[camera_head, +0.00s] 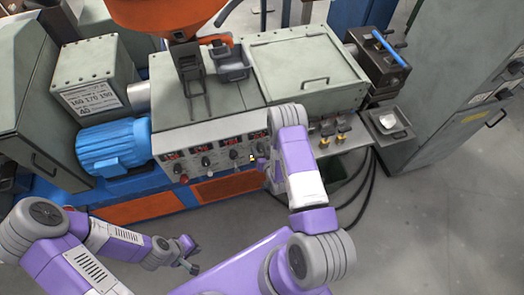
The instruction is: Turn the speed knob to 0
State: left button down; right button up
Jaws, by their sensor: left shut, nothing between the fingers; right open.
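The control panel (215,152) is on the front of a grey machine. It has several red displays and a row of small dark knobs, among them one at the left (205,161) and one nearer the middle (233,155). The labels are too small to read, so I cannot tell which is the speed knob. My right gripper (262,165) is at the right part of the panel, partly hidden by my own arm; I cannot tell whether it touches a knob. My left gripper (192,262) is shut and empty, low in front of the machine, away from the panel.
A blue motor (113,146) sits left of the panel. An orange hopper (165,14) stands above the machine. A small side shelf (340,142) with brass fittings is at the right, with black cables below. The floor (430,230) at the right is clear.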

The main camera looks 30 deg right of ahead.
jog(key=shift+c, duration=0.4)
jog(key=c, duration=1)
jog(key=shift+o, duration=0.2)
jog(key=n+h+b, duration=0.1)
jog(key=n+b, duration=0.1)
jog(key=n+h+b, duration=0.1)
jog(key=n+b, duration=0.1)
jog(key=shift+a+f+h, duration=0.2)
jog(key=shift+h, duration=0.1)
jog(key=n+h+b, duration=0.2)
jog(key=n+b, duration=0.1)
jog(key=shift+n+h+b, duration=0.4)
jog(key=shift+n+b, duration=0.2)
jog(key=shift+r, duration=0.1)
